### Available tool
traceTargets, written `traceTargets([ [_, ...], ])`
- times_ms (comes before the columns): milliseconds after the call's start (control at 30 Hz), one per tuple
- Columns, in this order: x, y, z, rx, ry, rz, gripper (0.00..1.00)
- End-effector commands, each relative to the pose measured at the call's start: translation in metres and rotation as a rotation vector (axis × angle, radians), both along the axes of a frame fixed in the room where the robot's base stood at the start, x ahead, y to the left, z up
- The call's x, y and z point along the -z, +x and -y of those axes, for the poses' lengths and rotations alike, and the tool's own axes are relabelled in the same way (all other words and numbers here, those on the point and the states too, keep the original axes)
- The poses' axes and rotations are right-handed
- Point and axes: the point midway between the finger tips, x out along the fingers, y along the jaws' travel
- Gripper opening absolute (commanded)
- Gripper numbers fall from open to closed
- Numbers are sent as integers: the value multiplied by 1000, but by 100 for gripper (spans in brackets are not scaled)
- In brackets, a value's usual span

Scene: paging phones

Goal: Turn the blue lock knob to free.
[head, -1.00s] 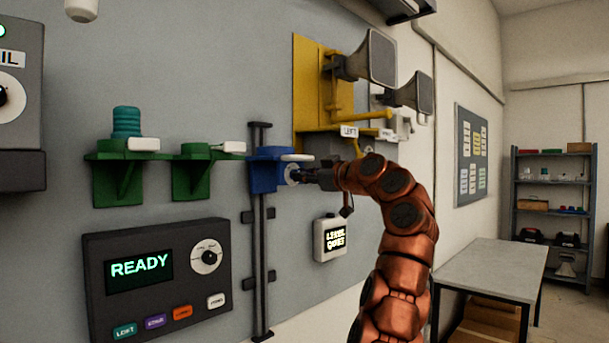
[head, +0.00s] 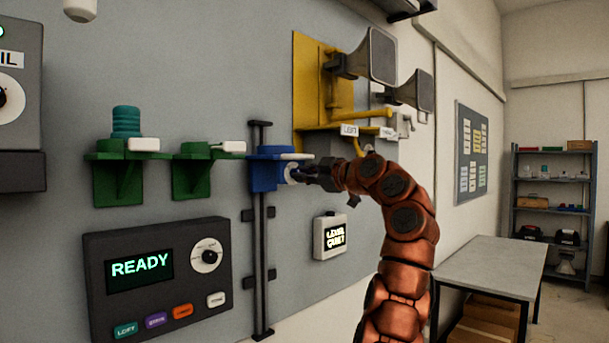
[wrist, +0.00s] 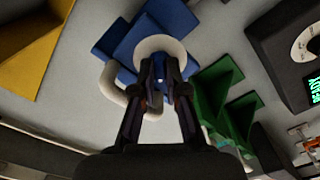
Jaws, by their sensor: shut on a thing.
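The blue bracket (head: 265,178) sits on the dark vertical rail, with a pale round dial (head: 291,173) on its right side. My gripper (head: 298,174) reaches it from the right. In the wrist view my gripper (wrist: 160,72) is shut, its two fingertips close together on the small blue lock knob (wrist: 160,80) in front of the pale dial (wrist: 158,46). The fingers hide most of the knob, and I cannot read its setting. The blue bracket also fills the top of the wrist view (wrist: 112,36).
Green brackets (head: 118,180) stand left of the blue one. A dark panel (head: 95,295) reading READY is below them. A yellow horn mount (head: 310,80) is above my arm. A small white display box (head: 331,250) hangs below. A table (head: 490,262) stands at right.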

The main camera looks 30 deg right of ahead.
Motion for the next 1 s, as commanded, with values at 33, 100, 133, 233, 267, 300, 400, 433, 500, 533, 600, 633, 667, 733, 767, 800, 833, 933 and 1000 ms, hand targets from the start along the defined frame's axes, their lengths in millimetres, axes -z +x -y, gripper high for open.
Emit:
traceTargets([
  [33,-1,0,-1,-1,-2,2,0],
  [100,-1,0,-1,-1,-2,2,0],
  [133,-1,0,-1,-1,-1,2,0],
  [233,-1,0,-1,-1,-1,2,15],
  [267,-1,0,-1,-1,-1,2,19],
  [300,-1,0,-1,-1,-1,2,23],
  [400,-1,0,-1,-1,0,1,33],
  [433,-1,0,-1,-2,0,1,36],
  [500,0,0,-1,-1,0,1,38],
  [533,0,0,-1,-1,0,1,38],
  [600,0,0,0,-1,0,1,38],
  [633,0,0,0,-1,0,1,38],
  [667,0,0,0,-1,0,1,38],
  [733,0,0,0,-1,0,1,38],
  [767,0,-1,0,0,0,1,38],
  [800,-1,-2,1,1,0,2,38],
  [833,-1,-4,1,1,0,2,38],
  [933,-2,-12,3,1,0,4,38],
  [1000,-1,-21,5,0,1,3,38],
])
